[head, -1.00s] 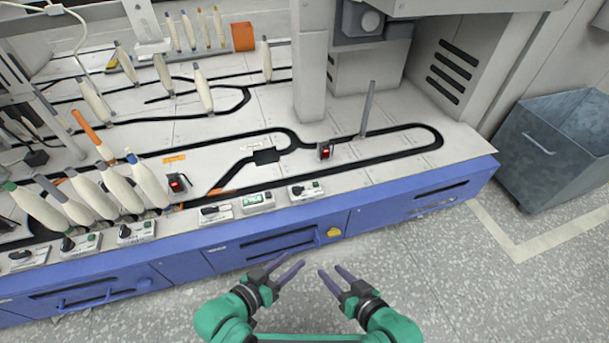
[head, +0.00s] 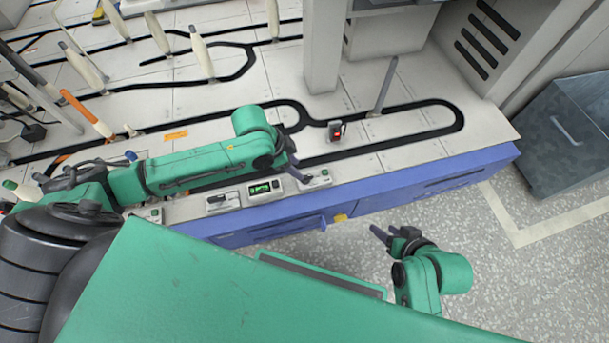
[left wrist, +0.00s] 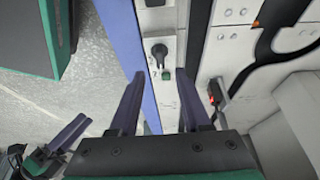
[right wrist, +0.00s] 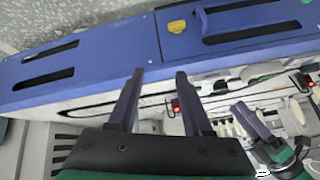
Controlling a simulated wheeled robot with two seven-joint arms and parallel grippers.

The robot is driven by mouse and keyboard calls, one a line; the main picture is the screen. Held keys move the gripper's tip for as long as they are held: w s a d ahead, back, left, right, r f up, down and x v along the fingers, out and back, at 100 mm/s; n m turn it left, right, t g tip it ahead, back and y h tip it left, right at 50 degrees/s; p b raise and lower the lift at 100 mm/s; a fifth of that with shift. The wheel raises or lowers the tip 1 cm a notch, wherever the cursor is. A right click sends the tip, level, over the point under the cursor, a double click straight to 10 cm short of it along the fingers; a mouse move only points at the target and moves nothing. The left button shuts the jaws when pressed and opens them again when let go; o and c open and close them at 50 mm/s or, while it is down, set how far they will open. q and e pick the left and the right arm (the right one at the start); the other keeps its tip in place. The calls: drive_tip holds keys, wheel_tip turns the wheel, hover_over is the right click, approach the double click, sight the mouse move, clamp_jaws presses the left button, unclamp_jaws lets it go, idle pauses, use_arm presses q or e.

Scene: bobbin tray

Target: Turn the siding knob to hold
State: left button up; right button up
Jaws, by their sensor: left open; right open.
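A black control knob (head: 305,179) sits on a small white panel at the front edge of the bench; I cannot read its label. In the left wrist view the knob (left wrist: 158,50) stands ahead of the fingertips, beside a green button (left wrist: 167,74). My left gripper (head: 297,168) is open and empty close above this panel; its fingers (left wrist: 158,85) do not touch the knob. A second knob panel (head: 222,201) lies to the left. My right gripper (head: 383,234) is open and empty in front of the bench, over the floor.
A green-lit display (head: 265,188) sits between the two panels. A yellow piece (head: 340,217) is on the blue bench front. A grey bin (head: 562,140) stands at right.

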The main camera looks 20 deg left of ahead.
sight(306, 176)
use_arm(q)
drive_tip(key=b+x, duration=0.2)
drive_tip(key=x, duration=0.3)
drive_tip(key=shift+w+d+f, duration=0.1)
drive_tip(key=shift+f, duration=0.3)
drive_tip(key=shift+d+f, duration=0.15)
drive_tip(key=shift+f, duration=0.1)
clamp_jaws()
use_arm(e)
drive_tip(key=w+a+f+t+y, duration=0.1)
drive_tip(key=a+f+t+y, duration=0.1)
drive_tip(key=a, duration=0.3)
drive_tip(key=shift+a+f+m+t, duration=0.25)
drive_tip(key=shift+m+t, duration=0.05)
drive_tip(key=shift+t, duration=0.6)
